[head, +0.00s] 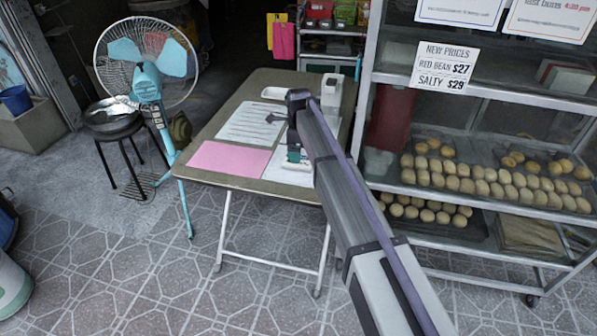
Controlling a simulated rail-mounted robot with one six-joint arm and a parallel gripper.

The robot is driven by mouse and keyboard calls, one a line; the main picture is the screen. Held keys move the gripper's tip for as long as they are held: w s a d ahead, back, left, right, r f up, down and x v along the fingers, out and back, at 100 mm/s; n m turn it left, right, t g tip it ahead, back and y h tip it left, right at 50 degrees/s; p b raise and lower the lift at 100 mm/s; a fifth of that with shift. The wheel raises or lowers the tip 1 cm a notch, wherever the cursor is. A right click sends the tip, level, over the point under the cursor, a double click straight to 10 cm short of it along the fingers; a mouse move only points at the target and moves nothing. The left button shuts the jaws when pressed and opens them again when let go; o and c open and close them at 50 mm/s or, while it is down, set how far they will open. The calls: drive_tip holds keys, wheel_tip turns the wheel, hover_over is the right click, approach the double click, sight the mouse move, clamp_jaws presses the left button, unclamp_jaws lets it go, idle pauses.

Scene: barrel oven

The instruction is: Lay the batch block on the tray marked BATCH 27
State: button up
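My arm reaches up from the bottom right over the folding table (300,80). Its end, my gripper (274,118), is a small dark shape above the white papers; I cannot tell whether its fingers are open or shut. A small teal and dark object (293,155) stands on or just above the table under the arm's end, partly hidden by the arm. I cannot tell whether it is the batch block. A small white tray-like piece (275,93) lies at the table's back. No BATCH 27 marking is readable here.
A pink sheet (228,158) and a printed white sheet (251,123) lie on the table. A white box (333,90) stands at its back right. A glass bun cabinet (480,130) stands close on the right. A fan (146,80) and a stool (113,120) stand left.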

wheel_tip(320, 180, down, 5)
drive_tip(key=b, duration=0.5)
drive_tip(key=shift+w+f, duration=0.1)
drive_tip(key=shift+f, duration=0.1)
drive_tip(key=shift+r, duration=0.25)
drive_tip(key=shift+c, duration=0.3)
drive_tip(key=c, duration=1)
drive_tip(key=shift+o, duration=0.2)
wheel_tip(320, 180, up, 18)
drive_tip(key=p, duration=1.8)
wheel_tip(320, 180, down, 14)
drive_tip(key=b, duration=1.4)
drive_tip(key=shift+f, duration=0.25)
